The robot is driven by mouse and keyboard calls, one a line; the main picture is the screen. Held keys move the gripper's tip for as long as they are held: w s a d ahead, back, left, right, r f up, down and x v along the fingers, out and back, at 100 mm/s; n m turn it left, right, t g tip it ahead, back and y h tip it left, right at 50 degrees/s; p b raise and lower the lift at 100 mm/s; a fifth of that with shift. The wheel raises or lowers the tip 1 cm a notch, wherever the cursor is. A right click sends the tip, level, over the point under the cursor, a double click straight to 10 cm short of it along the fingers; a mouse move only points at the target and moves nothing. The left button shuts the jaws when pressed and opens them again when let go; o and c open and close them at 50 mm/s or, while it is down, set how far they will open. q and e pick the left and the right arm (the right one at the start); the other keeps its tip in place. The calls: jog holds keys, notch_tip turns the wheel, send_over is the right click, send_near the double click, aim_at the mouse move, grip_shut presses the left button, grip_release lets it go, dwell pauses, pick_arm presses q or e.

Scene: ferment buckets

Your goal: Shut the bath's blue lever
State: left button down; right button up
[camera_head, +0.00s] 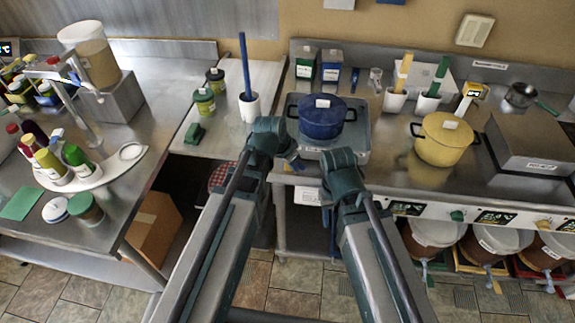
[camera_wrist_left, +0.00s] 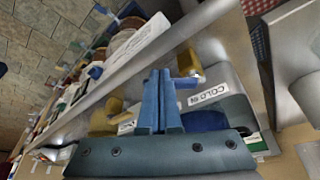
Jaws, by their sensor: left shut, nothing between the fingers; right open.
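The bath (camera_head: 365,140) is a grey metal unit on the counter, with the blue pot (camera_head: 321,118) on it. Its front label shows in the left wrist view as a white plate (camera_wrist_left: 207,95) reading COLD. A short blue bar (camera_wrist_left: 186,83) beside a yellow fitting (camera_wrist_left: 190,63) looks like the blue lever; in the head view I cannot make it out. My left gripper (camera_head: 295,164) is at the bath's front left; its blue fingers (camera_wrist_left: 158,75) are shut and empty, close beside the bar. I cannot tell if they touch. My right gripper (camera_head: 328,216) is open, lower, before the counter.
A yellow pot (camera_head: 444,139) stands on the counter to the right. A white cup with a blue stick (camera_head: 249,106) stands on the left. Several brown buckets (camera_head: 484,245) sit below the right counter. Bottles and a white tray (camera_head: 110,172) are on the left table.

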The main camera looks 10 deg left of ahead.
aim_at(303, 166)
pick_arm(q)
jog(key=d+n, duration=0.1)
jog(key=n, duration=0.1)
jog(key=w+d+n+y, duration=0.1)
jog(key=n, duration=0.1)
jog(key=shift+w+t+y, duration=0.1)
jog(key=shift+t+y, duration=0.2)
jog(key=shift+w+d+n, duration=0.3)
jog(key=shift+w, duration=0.1)
jog(key=shift+w+d, duration=0.15)
dwell(0.4)
jog(key=shift+s, duration=0.6)
jog(key=s, duration=0.1)
jog(key=s+r+p, duration=0.1)
jog(key=s, duration=0.1)
jog(key=shift+s, duration=0.15)
jog(key=p+v, duration=0.8)
jog(key=v, duration=0.1)
jog(key=shift+d, duration=0.3)
jog(key=shift+f, duration=0.15)
